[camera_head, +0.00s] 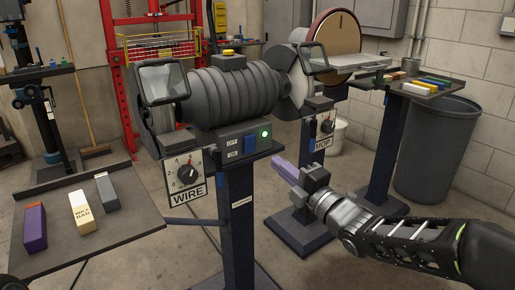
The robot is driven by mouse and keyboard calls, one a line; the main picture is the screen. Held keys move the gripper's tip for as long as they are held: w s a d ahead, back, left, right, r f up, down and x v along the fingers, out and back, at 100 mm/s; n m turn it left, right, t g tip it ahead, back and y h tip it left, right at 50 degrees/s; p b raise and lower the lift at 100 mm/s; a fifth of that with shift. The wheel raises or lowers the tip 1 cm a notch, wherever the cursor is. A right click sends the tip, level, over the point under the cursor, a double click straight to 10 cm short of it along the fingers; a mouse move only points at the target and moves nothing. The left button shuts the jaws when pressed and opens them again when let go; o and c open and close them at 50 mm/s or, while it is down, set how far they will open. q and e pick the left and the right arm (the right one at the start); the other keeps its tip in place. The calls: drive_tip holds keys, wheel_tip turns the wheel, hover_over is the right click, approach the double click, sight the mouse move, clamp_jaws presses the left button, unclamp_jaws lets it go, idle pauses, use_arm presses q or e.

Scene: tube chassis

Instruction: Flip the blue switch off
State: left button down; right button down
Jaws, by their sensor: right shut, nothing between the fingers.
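The blue switch (249,144) sits on the dark control panel (228,148) at the front of the wire-wheel machine (225,95). A green light (264,134) glows just right of the switch. Which way the switch is tipped is too small to tell. My right gripper (284,168) comes in from the lower right. Its purple fingers are shut and empty, pointing up and left, and appear a little to the right of and below the switch, apart from it in the picture. My left gripper is not in view.
A dial plate marked WIRE (187,174) hangs left of the panel. A side tray (95,240) holds several bars at lower left. A grey bin (437,150) stands at right.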

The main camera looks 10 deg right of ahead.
sight(251, 140)
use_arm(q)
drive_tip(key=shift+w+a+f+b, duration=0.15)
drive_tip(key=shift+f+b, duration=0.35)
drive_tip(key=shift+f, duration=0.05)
use_arm(e)
drive_tip(key=x, duration=0.9)
drive_tip(key=shift+w+a, duration=0.15)
drive_tip(key=shift+w, duration=0.1)
drive_tip(key=shift+w+r, duration=0.1)
drive_tip(key=shift+r, duration=0.05)
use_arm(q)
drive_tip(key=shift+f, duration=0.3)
